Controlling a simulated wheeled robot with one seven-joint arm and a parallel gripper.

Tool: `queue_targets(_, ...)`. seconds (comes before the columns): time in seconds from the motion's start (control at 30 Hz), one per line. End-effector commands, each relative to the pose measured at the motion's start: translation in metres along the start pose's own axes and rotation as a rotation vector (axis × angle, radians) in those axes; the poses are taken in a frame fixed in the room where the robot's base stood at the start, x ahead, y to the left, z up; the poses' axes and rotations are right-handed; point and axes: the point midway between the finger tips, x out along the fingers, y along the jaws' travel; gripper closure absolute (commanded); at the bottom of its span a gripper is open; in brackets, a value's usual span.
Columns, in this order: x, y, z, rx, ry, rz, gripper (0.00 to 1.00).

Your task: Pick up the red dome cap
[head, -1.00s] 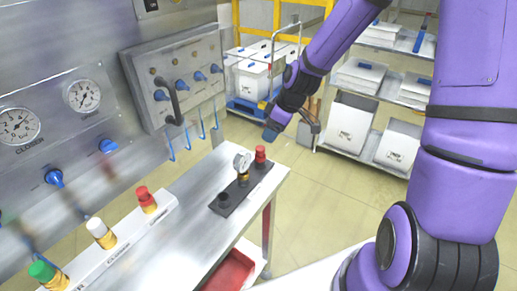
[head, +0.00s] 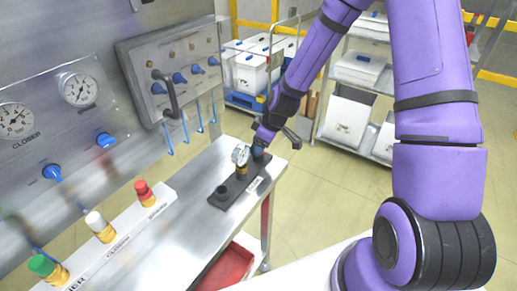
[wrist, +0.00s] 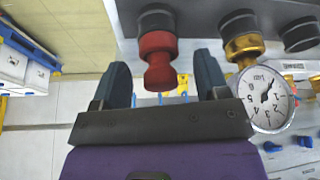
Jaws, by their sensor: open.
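A red cap (wrist: 157,55) with a rounded knob end shows in the wrist view, seated on the black block (head: 224,195). My gripper (wrist: 163,66) is open, with one dark finger on each side of this cap. The fingers appear apart from it, with gaps visible. In the head view my gripper (head: 260,145) is at the far end of the block and hides the cap there. Another red cap (head: 142,187) on a brass fitting stands on the white rail at the left.
A small pressure gauge (wrist: 268,97) stands on the block right beside my gripper. White (head: 95,220) and green (head: 43,266) caps stand on the white rail (head: 120,240). The steel bench (head: 190,228) is bare between rail and block. A red bin (head: 228,268) sits below.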

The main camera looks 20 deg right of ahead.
Motion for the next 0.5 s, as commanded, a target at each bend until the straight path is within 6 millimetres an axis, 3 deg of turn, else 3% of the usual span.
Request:
queue_targets(0.33, 0.0065, 0.0000, -0.0001, 0.001, 0.000, 0.000, 0.32)
queue_targets(0.5, 0.0064, 0.0000, 0.0000, 0.001, 0.000, 0.000, 0.71)
